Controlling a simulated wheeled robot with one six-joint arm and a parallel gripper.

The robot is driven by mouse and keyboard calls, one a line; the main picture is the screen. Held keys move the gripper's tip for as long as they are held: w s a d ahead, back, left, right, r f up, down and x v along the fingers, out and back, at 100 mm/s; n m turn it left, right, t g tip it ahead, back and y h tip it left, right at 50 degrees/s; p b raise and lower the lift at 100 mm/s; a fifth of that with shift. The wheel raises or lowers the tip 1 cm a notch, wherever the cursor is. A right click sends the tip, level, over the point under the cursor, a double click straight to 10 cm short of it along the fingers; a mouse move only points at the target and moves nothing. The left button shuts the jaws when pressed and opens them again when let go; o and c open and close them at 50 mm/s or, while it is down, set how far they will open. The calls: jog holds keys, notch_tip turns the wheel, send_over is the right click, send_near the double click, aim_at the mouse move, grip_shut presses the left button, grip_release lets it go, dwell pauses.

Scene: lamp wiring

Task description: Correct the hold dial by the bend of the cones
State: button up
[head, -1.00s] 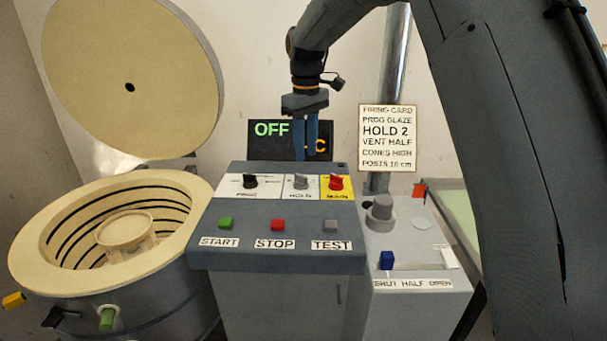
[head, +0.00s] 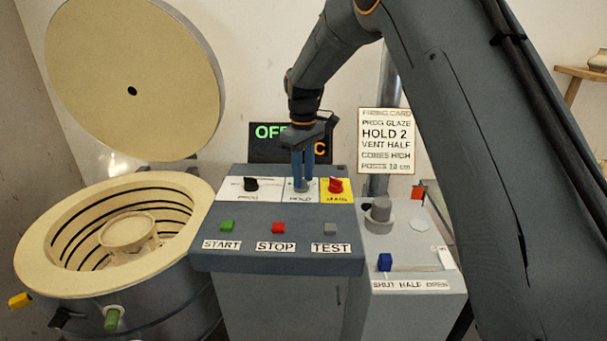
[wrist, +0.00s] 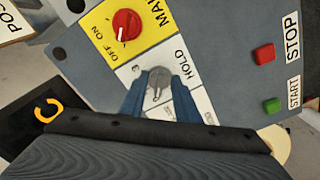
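The grey hold dial (wrist: 159,84) sits on the white HOLD plate in the wrist view; in the head view my fingers largely cover it. My gripper (head: 303,188) points down at this dial. The wrist view shows its two blue fingers (wrist: 158,97) apart, one on each side of the dial; I cannot tell whether they touch it. The firing card (head: 387,140) reads PROG GLAZE, HOLD 2, VENT HALF, CONES HIGH. The kiln (head: 40,235) stands open with a round pale piece (head: 130,232) inside. I cannot make out any cones.
The black PROG dial (head: 251,184) and red main dial (head: 335,185) flank the hold dial. The START (head: 227,226), STOP (head: 278,227) and TEST (head: 330,228) buttons lie in front. A blue vent slider (head: 385,262) is at right. The display (head: 262,140) is partly hidden.

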grip_shut()
jog(key=shift+m, duration=0.3)
jog(key=shift+s+a+m+p, duration=0.1)
jog(key=shift+m+p, duration=0.05)
jog(key=shift+m, duration=1.4)
jog(key=shift+a+m+p, duration=0.1)
jog(key=shift+m+p, duration=0.05)
jog(key=shift+m, duration=1.4)
grip_release()
jog(key=shift+r, duration=0.15)
